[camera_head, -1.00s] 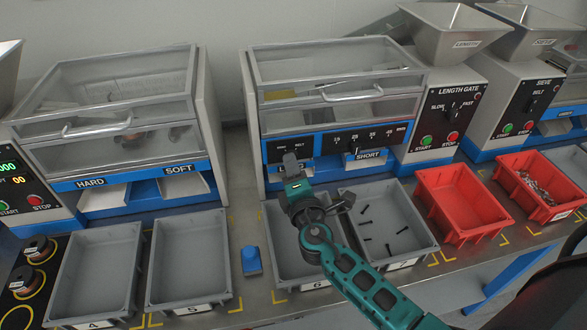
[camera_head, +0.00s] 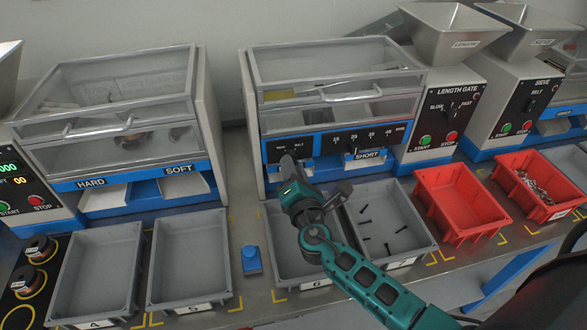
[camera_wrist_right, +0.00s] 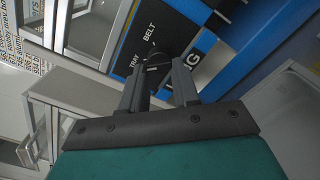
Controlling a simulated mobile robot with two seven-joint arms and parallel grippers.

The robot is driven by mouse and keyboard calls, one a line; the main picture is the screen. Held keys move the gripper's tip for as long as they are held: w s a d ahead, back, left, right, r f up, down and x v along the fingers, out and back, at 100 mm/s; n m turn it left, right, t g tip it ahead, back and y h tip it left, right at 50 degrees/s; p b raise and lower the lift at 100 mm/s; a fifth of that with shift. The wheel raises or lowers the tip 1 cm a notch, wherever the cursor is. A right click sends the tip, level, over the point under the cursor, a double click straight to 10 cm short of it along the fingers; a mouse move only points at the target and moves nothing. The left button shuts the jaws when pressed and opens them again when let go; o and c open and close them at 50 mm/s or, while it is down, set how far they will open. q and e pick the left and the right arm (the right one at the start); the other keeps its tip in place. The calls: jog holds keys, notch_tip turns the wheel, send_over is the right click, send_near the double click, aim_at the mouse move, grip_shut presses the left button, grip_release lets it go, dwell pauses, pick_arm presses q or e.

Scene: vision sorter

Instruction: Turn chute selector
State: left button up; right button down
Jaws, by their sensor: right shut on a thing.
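The chute selector knob (camera_wrist_right: 157,60) is a small dark knob on the black panel between the words TRAY and BELT in the right wrist view. My right gripper (camera_wrist_right: 160,77) has its two dark fingers on either side of it and is shut on it. In the head view the right gripper (camera_head: 288,162) reaches up to the left end of the black panel (camera_head: 318,141) on the middle machine and hides the knob. The knob's exact pointing direction is hard to tell. My left gripper is not in view.
Below are grey bins, one (camera_head: 389,194) with several dark screws, partly behind my right arm. Red bins (camera_head: 456,179) stand to the right. A blue block (camera_head: 251,259) sits between grey bins. A LENGTH GATE unit (camera_head: 447,112) adjoins the middle machine.

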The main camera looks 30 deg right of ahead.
jog(key=c, duration=0.8)
grip_release()
jog(key=b+v, duration=0.1)
jog(key=v, duration=1.2)
jog(key=shift+b, duration=0.3)
jog(key=shift+w, duration=0.1)
